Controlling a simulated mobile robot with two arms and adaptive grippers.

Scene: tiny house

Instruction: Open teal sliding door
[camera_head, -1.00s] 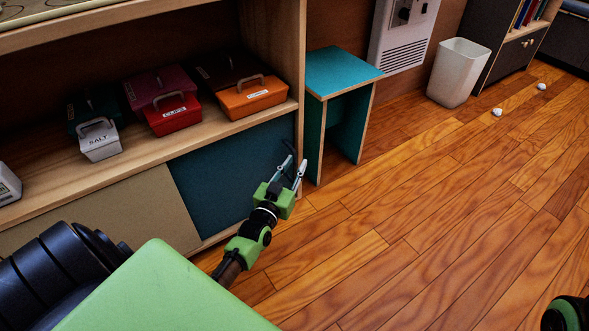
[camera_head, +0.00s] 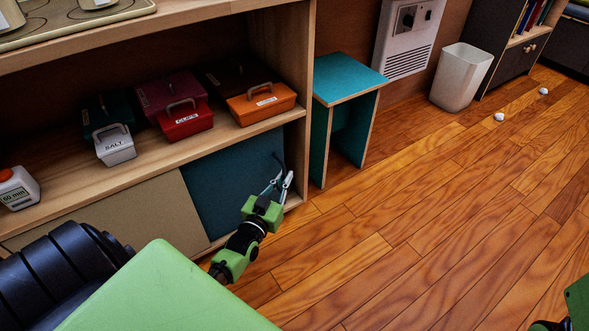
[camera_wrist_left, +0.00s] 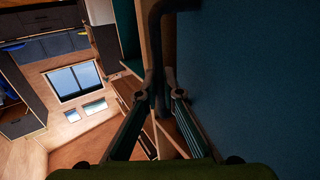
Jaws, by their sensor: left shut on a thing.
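The teal sliding door (camera_head: 225,190) is the right-hand panel under the shelf in the head view, beside a tan panel (camera_head: 130,218). Its dark handle (camera_head: 281,166) is near its right edge. My left gripper (camera_head: 283,184) is at that edge, its fingers closed around the handle. In the left wrist view, the dark handle (camera_wrist_left: 156,45) runs down between the fingertips of my left gripper (camera_wrist_left: 158,97), and the blue-teal door face (camera_wrist_left: 255,75) fills the right side. The fingers partly hide the handle's lower end. My right gripper is not clearly visible.
Boxes stand on the shelf (camera_head: 75,185) above, among them an orange one (camera_head: 262,106), a red one (camera_head: 187,122) and a white one (camera_head: 115,148). A teal stool (camera_head: 350,78) is right of the cabinet. A white bin (camera_head: 460,78) is farther off. Wooden floor is open at right.

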